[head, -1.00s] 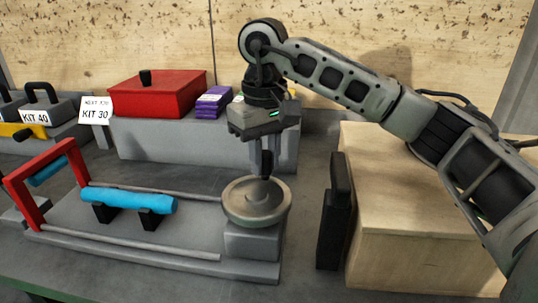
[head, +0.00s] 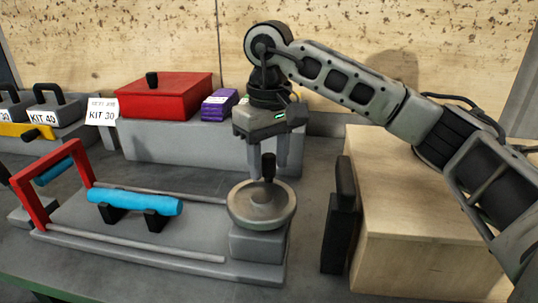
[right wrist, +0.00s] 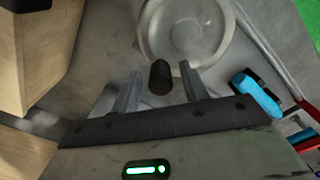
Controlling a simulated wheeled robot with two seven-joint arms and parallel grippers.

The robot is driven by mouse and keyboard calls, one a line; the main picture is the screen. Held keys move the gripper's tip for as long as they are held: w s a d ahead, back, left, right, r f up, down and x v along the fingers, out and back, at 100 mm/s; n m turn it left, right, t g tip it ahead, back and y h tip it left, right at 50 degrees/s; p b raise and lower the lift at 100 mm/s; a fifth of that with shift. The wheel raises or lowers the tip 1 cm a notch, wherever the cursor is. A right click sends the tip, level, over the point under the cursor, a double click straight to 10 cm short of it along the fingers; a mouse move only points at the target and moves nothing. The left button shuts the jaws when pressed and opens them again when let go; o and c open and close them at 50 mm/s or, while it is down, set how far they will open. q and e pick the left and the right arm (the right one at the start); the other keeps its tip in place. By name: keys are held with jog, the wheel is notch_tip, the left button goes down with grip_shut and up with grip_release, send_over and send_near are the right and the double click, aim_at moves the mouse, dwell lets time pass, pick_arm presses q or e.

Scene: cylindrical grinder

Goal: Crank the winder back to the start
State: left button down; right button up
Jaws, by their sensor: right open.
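The winder is a round grey wheel (head: 262,205) with an upright black crank handle (head: 269,168), mounted on a grey block at the right end of the grey fixture base (head: 150,238). In the head view the handle stands at the wheel's far side. My right gripper (head: 268,156) points down over it, open, with a finger on either side of the handle. In the right wrist view the handle (right wrist: 160,77) lies between the parted fingers with gaps on both sides, and the wheel (right wrist: 185,30) is beyond. My left gripper is not in view.
A blue cylinder (head: 135,204) rests on black supports between two rods, beside a red frame (head: 35,200). A red box (head: 165,98) and purple packs (head: 218,105) stand on a grey block behind. A wooden box (head: 420,220) and a black upright piece (head: 338,225) stand at right.

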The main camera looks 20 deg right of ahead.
pick_arm(q)
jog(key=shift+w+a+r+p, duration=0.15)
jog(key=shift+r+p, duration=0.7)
jog(key=shift+p, duration=1.25)
pick_arm(e)
notch_tip(320, 180, up, 16)
